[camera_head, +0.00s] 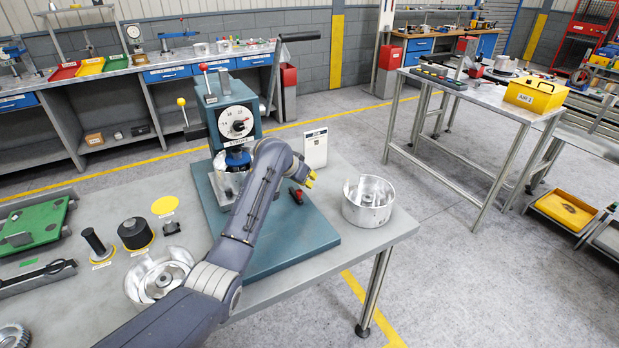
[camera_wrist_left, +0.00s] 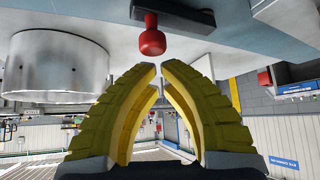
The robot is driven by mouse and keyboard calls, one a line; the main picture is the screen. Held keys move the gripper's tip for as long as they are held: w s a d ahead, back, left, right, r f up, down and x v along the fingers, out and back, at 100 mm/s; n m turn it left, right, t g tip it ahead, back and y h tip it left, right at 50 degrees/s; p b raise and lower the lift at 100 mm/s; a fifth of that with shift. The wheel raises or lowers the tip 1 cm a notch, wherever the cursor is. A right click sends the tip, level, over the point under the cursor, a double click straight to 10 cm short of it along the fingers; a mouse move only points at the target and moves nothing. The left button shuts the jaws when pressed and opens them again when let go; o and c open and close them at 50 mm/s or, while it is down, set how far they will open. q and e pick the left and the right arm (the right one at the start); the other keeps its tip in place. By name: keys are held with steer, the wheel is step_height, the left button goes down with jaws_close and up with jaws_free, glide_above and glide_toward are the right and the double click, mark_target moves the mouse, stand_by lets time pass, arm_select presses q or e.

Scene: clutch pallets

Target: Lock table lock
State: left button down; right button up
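The table lock shows as a small red-knobbed handle (camera_head: 296,195) on the teal base plate (camera_head: 284,244) of the press (camera_head: 232,122). In the left wrist view its red knob (camera_wrist_left: 152,38) sits on a dark bar just beyond the fingertips, with a gap. My left gripper (camera_head: 310,180) has yellow fingers and is beside the handle, slightly right of and above it in the head view. In the left wrist view its fingertips (camera_wrist_left: 159,68) are drawn nearly together, with nothing between them. My forearm hides part of the base plate. My right gripper is out of view.
A silver drum (camera_head: 368,202) stands right of the base plate and looms close in the left wrist view (camera_wrist_left: 56,64). A white card stand (camera_head: 314,148) is behind the gripper. Another silver housing (camera_head: 160,277) sits at left by my arm. Table room lies between plate and front edge.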

arm_select(q)
steer(key=shift+s+a, duration=0.45)
steer(key=shift+s, duration=0.15)
